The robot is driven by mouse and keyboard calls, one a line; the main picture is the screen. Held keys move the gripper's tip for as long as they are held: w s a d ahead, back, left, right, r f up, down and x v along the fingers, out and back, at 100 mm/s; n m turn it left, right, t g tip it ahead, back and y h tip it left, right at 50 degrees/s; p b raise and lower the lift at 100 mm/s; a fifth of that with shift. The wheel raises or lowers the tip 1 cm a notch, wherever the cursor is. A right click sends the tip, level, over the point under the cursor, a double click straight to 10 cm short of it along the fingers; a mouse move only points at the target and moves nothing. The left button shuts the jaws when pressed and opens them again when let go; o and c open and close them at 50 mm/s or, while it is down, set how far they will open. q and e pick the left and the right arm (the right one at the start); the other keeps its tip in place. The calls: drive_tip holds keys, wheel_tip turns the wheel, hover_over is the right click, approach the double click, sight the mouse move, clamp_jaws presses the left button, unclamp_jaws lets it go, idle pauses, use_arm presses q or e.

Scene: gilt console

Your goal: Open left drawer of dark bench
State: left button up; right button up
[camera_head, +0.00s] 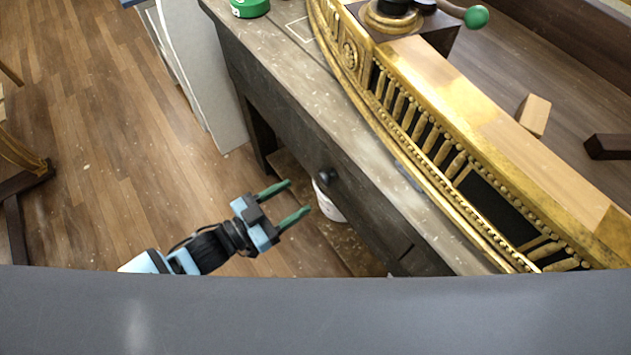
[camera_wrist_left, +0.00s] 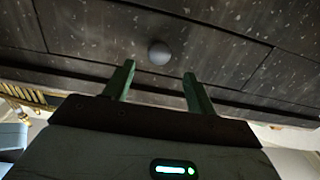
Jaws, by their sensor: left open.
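The dark bench (camera_head: 278,95) runs diagonally across the head view, its worn grey-brown front facing my left arm. A round dark knob (camera_head: 326,176) stands out from the drawer front. In the left wrist view the knob (camera_wrist_left: 159,53) shows just beyond the fingertips, roughly between them, on a dark speckled drawer front (camera_wrist_left: 100,30) with seams at both sides. The drawer looks closed. My left gripper (camera_head: 298,197) is open and empty, its two green fingers pointing at the bench front near the knob, apart from it. My right gripper is not in view.
A gilt console piece (camera_head: 440,130) lies on the bench top. A white bucket (camera_head: 328,203) stands under the bench, partly hidden. Pale panels (camera_head: 200,70) lean at the bench's far end. Wooden floor (camera_head: 110,130) left of the bench is mostly clear.

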sight(321, 181)
use_arm(q)
drive_tip(key=x, duration=0.6)
drive_tip(key=shift+w+d, duration=0.2)
drive_tip(key=shift+d, duration=0.1)
drive_tip(key=shift+c, duration=0.3)
clamp_jaws()
